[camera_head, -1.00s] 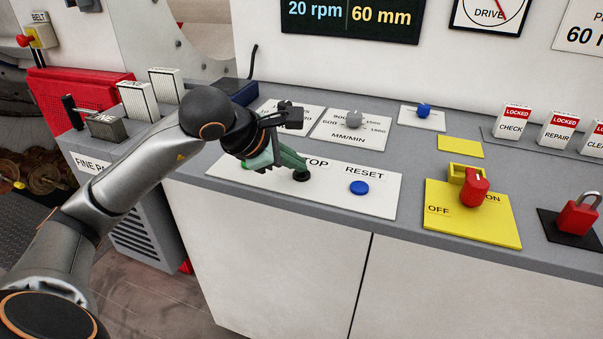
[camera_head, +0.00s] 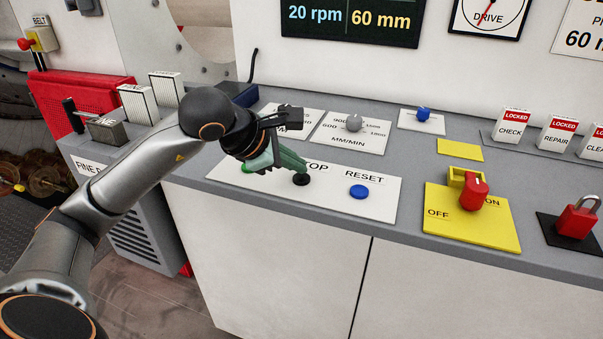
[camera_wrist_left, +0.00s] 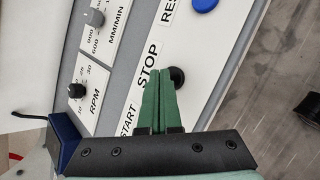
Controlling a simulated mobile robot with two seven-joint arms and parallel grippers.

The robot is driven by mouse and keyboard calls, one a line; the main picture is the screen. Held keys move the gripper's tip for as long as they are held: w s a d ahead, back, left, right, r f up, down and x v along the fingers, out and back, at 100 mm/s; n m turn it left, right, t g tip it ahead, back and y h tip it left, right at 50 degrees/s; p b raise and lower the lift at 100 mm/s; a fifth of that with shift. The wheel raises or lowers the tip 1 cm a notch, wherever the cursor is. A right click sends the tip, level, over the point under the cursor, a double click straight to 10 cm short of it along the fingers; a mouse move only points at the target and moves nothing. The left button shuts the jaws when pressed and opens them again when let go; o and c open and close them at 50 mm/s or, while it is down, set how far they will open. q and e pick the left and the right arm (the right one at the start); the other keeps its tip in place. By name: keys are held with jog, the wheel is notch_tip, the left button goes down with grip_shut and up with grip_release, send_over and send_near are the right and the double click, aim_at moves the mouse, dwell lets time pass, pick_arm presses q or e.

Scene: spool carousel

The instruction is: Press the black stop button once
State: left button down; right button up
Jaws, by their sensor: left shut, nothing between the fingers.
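The black stop button (camera_head: 302,180) is a small round knob on the white panel (camera_head: 330,205), below the partly covered STOP label; it also shows in the left wrist view (camera_wrist_left: 178,77). My left gripper (camera_head: 296,166) has green fingers, shut and empty, with their tips right at the button. In the left wrist view the fingertips (camera_wrist_left: 160,72) overlap the button's edge. I cannot tell whether they touch it or whether it is pressed down. My right gripper is not in view.
A blue RESET button (camera_head: 359,191) sits right of the stop button. A yellow plate with a red switch (camera_head: 473,194) and a red padlock (camera_head: 577,218) are farther right. Dials (camera_head: 354,123) stand behind. The DRIVE gauge (camera_head: 489,16) hangs on the wall.

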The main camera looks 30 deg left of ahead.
aim_at(295, 179)
pick_arm(q)
jog(key=shift+r, duration=0.35)
notch_tip(295, 179, up, 5)
jog(key=p, duration=0.4)
dwell(0.8)
jog(key=shift+f, duration=0.1)
